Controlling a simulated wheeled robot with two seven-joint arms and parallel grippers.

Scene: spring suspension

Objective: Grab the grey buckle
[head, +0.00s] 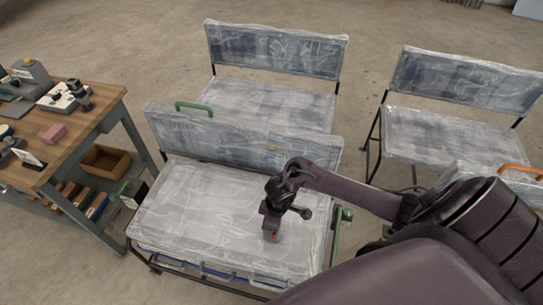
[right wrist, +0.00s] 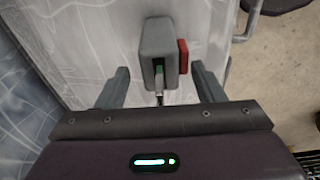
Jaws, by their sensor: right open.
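The grey buckle (right wrist: 155,45) shows in the right wrist view as an upright grey block with a red part on its right side and a small green spot in its slot. My right gripper (right wrist: 160,70) is open, with one finger on each side of the buckle and a gap on both sides. In the head view the right gripper (head: 271,222) is low over the plastic-wrapped seat (head: 190,205); a small red spot shows at its tip, and the gripper hides most of the buckle. My left gripper is not in view.
Two more wrapped benches stand behind, one at the back middle (head: 275,100) and one at the right (head: 435,135). A wooden workbench (head: 95,100) with parts on it is at the left. A green handle (head: 336,235) rises at the seat's right edge. Bare floor lies between.

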